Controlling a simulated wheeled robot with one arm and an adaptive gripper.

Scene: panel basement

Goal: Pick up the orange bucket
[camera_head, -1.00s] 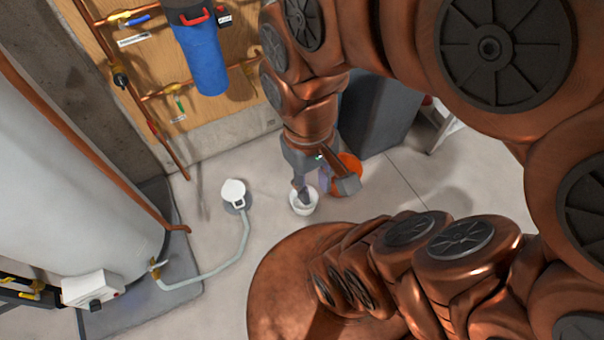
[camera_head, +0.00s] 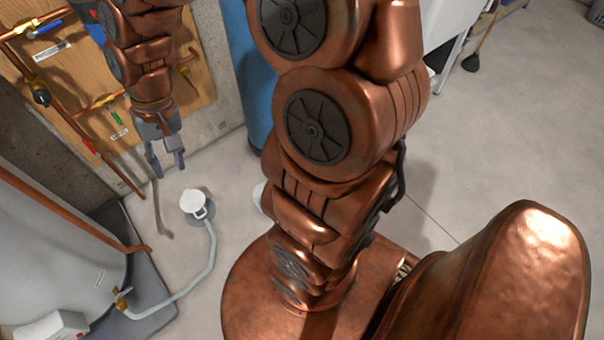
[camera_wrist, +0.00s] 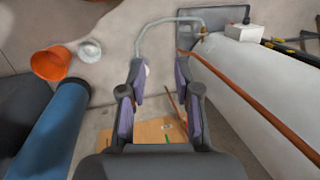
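The orange bucket (camera_wrist: 50,63) shows at the upper left of the wrist view, on the floor. In the head view it does not show; my arm covers that area. A small white bucket (camera_wrist: 90,50) stands right beside it, and a sliver of white (camera_head: 258,195) shows past my arm in the head view. My gripper (camera_head: 169,170) is open and empty, in front of the wooden panel at the upper left. In the wrist view its open fingers (camera_wrist: 160,70) are well to the right of the orange bucket, apart from it.
A blue cylinder (camera_wrist: 55,125) and a dark box (camera_wrist: 20,100) stand near the bucket. A white drain cap (camera_head: 194,203) with a grey hose (camera_head: 205,260) lies on the floor. The white tank (camera_head: 50,245) and copper pipes are at left. Floor at right is open.

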